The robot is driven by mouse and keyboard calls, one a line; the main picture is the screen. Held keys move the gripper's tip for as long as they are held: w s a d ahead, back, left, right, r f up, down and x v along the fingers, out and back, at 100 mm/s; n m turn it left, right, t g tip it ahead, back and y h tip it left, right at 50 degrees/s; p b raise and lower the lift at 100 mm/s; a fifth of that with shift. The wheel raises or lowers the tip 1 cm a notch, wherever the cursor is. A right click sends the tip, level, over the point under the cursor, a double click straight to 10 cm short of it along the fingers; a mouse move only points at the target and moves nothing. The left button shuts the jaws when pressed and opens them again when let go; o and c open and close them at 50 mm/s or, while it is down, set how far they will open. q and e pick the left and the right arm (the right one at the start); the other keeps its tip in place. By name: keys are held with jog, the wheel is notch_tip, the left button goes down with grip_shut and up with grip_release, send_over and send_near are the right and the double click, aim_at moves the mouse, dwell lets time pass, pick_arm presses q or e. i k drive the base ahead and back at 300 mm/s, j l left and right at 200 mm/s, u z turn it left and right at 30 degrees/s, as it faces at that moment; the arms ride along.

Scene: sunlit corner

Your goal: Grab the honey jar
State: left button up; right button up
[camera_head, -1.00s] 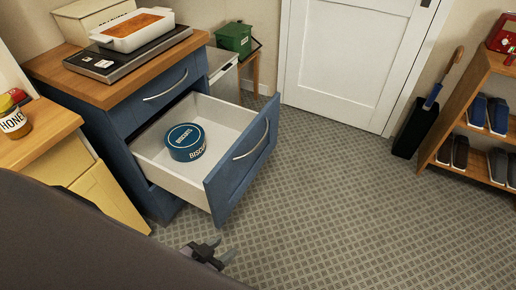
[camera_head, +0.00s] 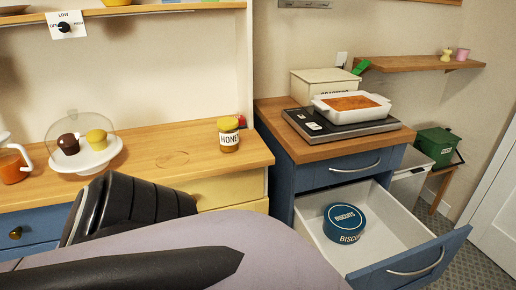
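The honey jar (camera_head: 228,138) stands upright on the wooden counter (camera_head: 176,146), near its right end. It has a yellow lid, amber contents and a white label reading "HONE". Nothing touches it in view. Grey and black parts of my own arm fill the lower left and bottom centre, in front of the counter's edge. Neither gripper's fingertips show.
A domed cake stand (camera_head: 92,156) and an orange jug (camera_head: 12,163) stand on the counter's left. A small red item (camera_head: 241,120) is behind the jar. Right, a blue drawer (camera_head: 408,262) is open with a biscuit tin (camera_head: 345,223). A baking dish (camera_head: 350,105) sits on a scale.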

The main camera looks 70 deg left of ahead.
aim_at(228, 140)
jog(key=u, duration=2.35)
jog(key=i+j+z, duration=0.3)
jog(key=i, duration=0.15)
